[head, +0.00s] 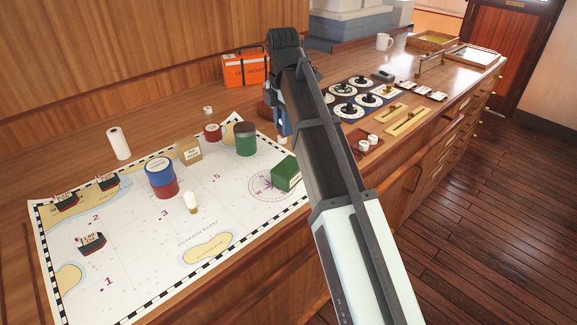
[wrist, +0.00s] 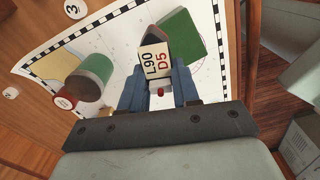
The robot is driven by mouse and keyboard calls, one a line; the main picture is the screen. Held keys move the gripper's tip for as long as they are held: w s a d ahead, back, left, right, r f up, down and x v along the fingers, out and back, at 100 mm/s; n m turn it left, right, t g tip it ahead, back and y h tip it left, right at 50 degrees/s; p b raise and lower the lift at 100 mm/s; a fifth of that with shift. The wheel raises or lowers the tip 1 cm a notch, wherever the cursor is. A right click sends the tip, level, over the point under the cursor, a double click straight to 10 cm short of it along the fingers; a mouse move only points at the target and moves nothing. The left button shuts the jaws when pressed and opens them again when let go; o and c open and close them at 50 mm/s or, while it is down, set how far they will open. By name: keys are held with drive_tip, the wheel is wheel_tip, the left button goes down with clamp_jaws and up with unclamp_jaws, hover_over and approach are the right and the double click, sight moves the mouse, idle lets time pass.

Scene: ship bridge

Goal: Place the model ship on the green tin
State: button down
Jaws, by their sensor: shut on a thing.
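My gripper (wrist: 160,92) has blue fingers and is shut on a model ship (wrist: 155,62) with a dark hull and a white panel reading L90 D5. In the wrist view the ship is between the fingers, above the chart. The green tin (head: 245,139) is a cylinder standing upright at the chart's far edge. It also shows in the wrist view (wrist: 93,78), left of the held ship and apart from it. In the head view my gripper (head: 283,125) is right of the tin, and the arm mostly hides the held ship.
A green box (head: 287,174) lies close to the right of the tin. A red tin (head: 212,132), a tan box (head: 189,150) and a blue-and-red tin (head: 161,178) stand to its left. Several other model ships (head: 92,243) sit on the chart's left. The chart's front middle is clear.

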sight(285, 159)
drive_tip(key=shift+s+n, duration=0.3)
drive_tip(key=shift+n, duration=0.6)
drive_tip(key=shift+f, duration=4.05)
drive_tip(key=c, duration=0.8)
unclamp_jaws()
drive_tip(key=shift+o, duration=0.2)
drive_tip(key=shift+r, duration=0.1)
drive_tip(key=shift+r, duration=3.7)
drive_tip(key=shift+d, duration=0.1)
